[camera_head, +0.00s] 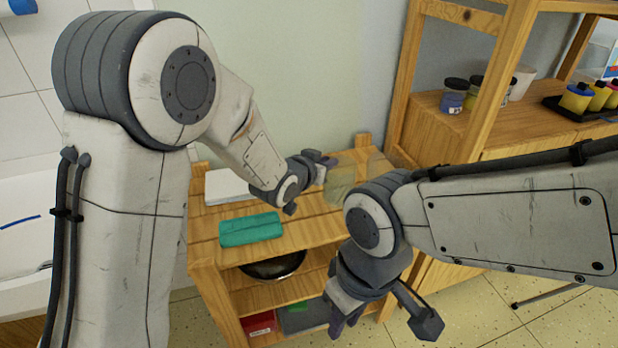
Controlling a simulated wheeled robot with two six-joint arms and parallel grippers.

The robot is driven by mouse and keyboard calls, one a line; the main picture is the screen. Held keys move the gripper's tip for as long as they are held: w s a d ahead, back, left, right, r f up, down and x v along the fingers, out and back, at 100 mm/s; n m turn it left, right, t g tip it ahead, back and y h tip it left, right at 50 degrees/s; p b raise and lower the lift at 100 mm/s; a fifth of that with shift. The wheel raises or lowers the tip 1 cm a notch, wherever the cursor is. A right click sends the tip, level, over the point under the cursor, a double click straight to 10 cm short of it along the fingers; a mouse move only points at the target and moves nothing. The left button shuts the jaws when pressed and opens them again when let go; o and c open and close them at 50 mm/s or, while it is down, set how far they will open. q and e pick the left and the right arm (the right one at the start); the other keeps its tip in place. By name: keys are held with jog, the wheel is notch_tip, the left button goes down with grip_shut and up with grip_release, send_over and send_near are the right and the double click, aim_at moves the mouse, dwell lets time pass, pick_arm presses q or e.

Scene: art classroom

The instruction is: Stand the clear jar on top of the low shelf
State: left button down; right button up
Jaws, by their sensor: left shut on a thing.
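The low wooden shelf (297,232) stands below my arms, its slatted top in view. A see-through, faintly greenish shape, the clear jar (344,178), shows over the right part of the shelf top. My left gripper (318,168) is shut on it from the left. The jar's lower right part is hidden by my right arm, and I cannot tell whether its base touches the boards. My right gripper (385,325) is open and empty, in front of the shelf and pointing down.
A teal case (250,229) and a white stack of paper (228,186) lie on the shelf top's left. A dark bowl (273,267) and a red box (259,323) sit on lower levels. A taller wooden shelf (437,124) with paint jars (454,96) stands at right.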

pick_arm(q)
jog(key=w+a+f+b, duration=0.1)
jog(key=w+a+f, duration=0.3)
jog(key=f, duration=0.3)
jog(key=shift+w+f, duration=0.4)
jog(key=c, duration=0.8)
grip_release()
jog(key=shift+a, duration=0.1)
jog(key=shift+c, duration=0.2)
jog(key=v, duration=1.2)
jog(key=s+d+r+m+g+y, duration=0.1)
jog(key=s+g+y, duration=0.4)
jog(key=s, duration=2.6)
jog(key=r+g+p, duration=0.1)
jog(key=g, duration=0.5)
jog(key=shift+s+g, duration=0.35)
jog(key=shift+g, duration=0.05)
